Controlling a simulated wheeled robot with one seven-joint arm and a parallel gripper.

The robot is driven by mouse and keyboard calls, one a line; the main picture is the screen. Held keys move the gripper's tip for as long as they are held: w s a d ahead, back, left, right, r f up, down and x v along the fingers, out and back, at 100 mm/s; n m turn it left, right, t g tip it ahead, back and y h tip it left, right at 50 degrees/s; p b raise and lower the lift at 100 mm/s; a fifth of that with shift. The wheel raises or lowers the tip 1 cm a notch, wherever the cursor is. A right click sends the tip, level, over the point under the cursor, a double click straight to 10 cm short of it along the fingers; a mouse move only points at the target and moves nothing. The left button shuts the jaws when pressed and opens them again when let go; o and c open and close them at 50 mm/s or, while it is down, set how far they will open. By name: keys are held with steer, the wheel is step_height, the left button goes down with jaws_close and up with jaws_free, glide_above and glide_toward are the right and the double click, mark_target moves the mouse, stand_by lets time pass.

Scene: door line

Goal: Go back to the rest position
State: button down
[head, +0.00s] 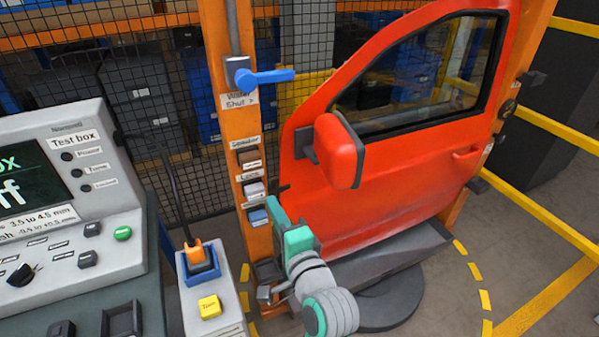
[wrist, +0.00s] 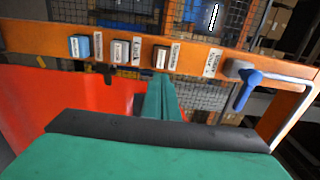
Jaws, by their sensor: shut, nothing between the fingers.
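My gripper (head: 273,205), with green fingers, is in front of the lower part of the orange post, at the left edge of the red car door (head: 400,185). It is shut and empty. In the wrist view my gripper (wrist: 160,82) points toward the post, with the row of labelled blocks beyond it. I cannot tell whether the fingertips touch anything. The small blue block (head: 258,217) on the post is just left of the fingertips in the head view.
The orange post (head: 221,60) carries a blue valve handle (head: 262,76) and several labelled blocks. The red mirror (head: 340,152) juts out above my arm. A test box (head: 75,190) and a pedestal with a yellow button (head: 209,307) stand at left. Yellow rails (head: 550,125) run at right.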

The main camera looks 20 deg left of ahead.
steer(key=s+d+f+t+h, duration=0.1)
steer(key=s+d+f+h, duration=0.35)
steer(key=d+f, duration=0.5)
steer(key=s+d+f+t+h, duration=0.2)
steer(key=s+d+f+h, duration=0.3)
steer(key=f, duration=0.7)
steer(key=s+d+f+n+h, duration=0.1)
steer(key=s+d+n, duration=0.3)
steer(key=s, duration=0.7)
steer(key=s+d+f+n+h, duration=0.2)
steer(key=s+d+f+n, duration=0.1)
steer(key=s, duration=0.9)
steer(key=shift+s+d+f+n, duration=0.15)
steer(key=shift+d+n, duration=0.55)
steer(key=shift+n, duration=0.3)
